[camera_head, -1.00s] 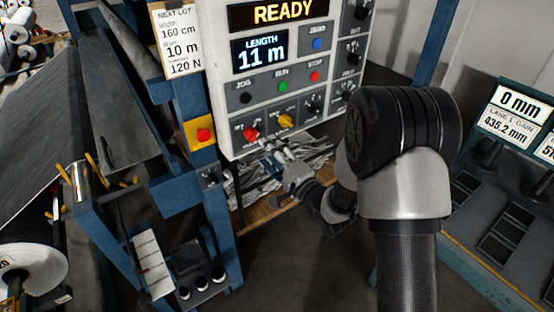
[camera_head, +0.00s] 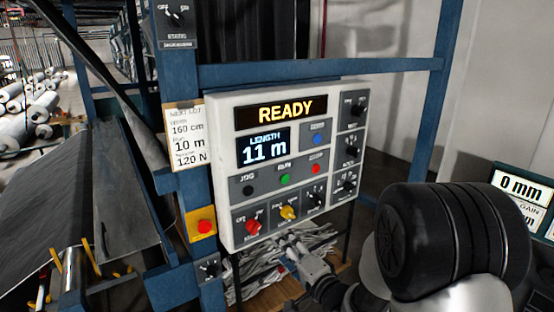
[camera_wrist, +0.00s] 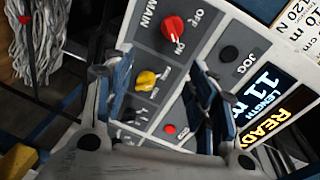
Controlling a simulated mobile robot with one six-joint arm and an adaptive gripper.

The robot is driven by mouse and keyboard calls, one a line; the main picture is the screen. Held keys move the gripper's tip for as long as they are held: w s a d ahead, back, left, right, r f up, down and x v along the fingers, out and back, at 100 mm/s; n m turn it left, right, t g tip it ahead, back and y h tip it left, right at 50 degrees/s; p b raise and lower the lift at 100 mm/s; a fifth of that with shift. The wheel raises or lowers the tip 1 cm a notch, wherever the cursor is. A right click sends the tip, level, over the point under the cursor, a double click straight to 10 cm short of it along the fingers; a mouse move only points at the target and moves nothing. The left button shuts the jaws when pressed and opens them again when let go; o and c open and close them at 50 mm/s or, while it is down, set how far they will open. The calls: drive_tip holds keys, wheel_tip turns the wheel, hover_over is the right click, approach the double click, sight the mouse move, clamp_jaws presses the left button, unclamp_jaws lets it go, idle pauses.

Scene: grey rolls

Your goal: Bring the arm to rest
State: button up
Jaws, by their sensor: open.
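My arm reaches in from the lower right in the head view. My gripper (camera_head: 288,243) is just below the lower edge of the control panel (camera_head: 228,180). In the wrist view my gripper (camera_wrist: 160,85) is open and empty, its two fingers spread in front of the panel face. The red MAIN knob (camera_wrist: 173,28) points towards ON, and the yellow knob (camera_wrist: 147,80) shows between the fingers. I see no finger clearly touching the panel; the exact gap cannot be told. The panel reads READY and LENGTH 11 m.
A blue frame post (camera_head: 197,180) carries a red button on a yellow box (camera_head: 203,226). Pale scrap strips (camera_head: 262,272) lie below the panel. Grey rolls (camera_head: 28,110) lie at far left. A second display (camera_head: 522,187) stands at right.

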drive_tip(key=s+d+r+n+g+h+b, duration=0.1)
drive_tip(key=s+d+r+n+g+h, duration=0.4)
drive_tip(key=s+d+h, duration=0.45)
drive_tip(key=s+d+n+g+y+b, duration=0.1)
drive_tip(key=s+n+g, duration=0.4)
drive_tip(key=s, duration=2)
drive_tip(key=shift+s+d+f+b, duration=0.3)
drive_tip(key=shift+d+f, duration=0.05)
drive_tip(key=shift+f, duration=0.05)
